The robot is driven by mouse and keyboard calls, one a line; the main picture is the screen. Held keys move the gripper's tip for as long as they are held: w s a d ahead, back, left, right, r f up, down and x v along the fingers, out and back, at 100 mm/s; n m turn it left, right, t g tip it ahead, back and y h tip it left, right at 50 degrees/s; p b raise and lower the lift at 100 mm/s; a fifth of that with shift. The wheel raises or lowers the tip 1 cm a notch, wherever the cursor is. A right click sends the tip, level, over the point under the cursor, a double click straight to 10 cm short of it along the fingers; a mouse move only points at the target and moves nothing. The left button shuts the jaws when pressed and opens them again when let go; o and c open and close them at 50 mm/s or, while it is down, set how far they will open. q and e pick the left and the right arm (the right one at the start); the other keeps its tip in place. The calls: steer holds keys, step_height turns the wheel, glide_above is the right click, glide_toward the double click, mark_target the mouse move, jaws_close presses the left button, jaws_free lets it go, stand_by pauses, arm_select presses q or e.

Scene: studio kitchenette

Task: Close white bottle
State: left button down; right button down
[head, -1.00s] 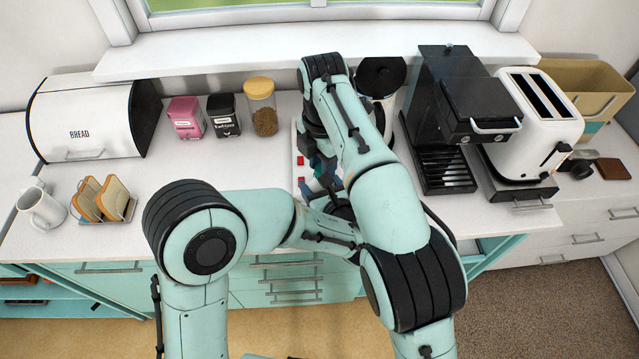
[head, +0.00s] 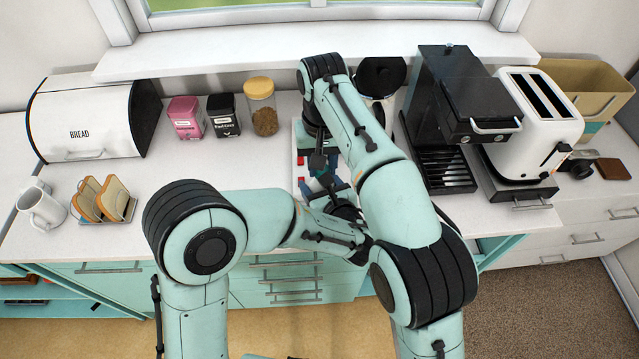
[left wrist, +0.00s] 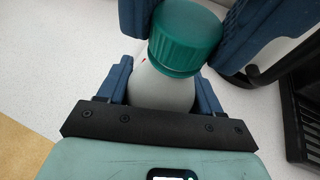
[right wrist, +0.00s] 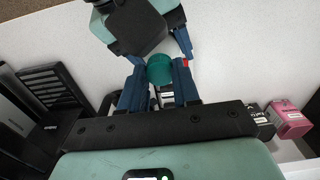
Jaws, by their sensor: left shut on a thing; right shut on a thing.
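The white bottle (left wrist: 163,88) stands in the left wrist view with a green cap (left wrist: 186,38) on its top. My left gripper (left wrist: 162,82) is shut on the bottle's body, a blue finger on either side. My right gripper (right wrist: 160,76) comes from above and is shut on the green cap, which shows between its fingertips in the right wrist view (right wrist: 160,69). I cannot tell how tightly the cap sits. In the head view my arms hide most of the bottle.
A coffee machine (head: 465,110) and toaster (head: 540,115) stand at right. Pink (head: 186,118) and black (head: 223,116) tins and a jar (head: 261,106) stand behind left.

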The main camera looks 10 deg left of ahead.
steer(key=m, duration=0.4)
steer(key=shift+m, duration=0.3)
steer(key=m, duration=0.8)
steer(key=shift+m, duration=0.4)
steer(key=m, duration=0.3)
steer(key=shift+m, duration=0.4)
steer(key=c, duration=0.7)
jaws_free()
steer(key=shift+c, duration=0.2)
steer(key=shift+r, duration=3.7)
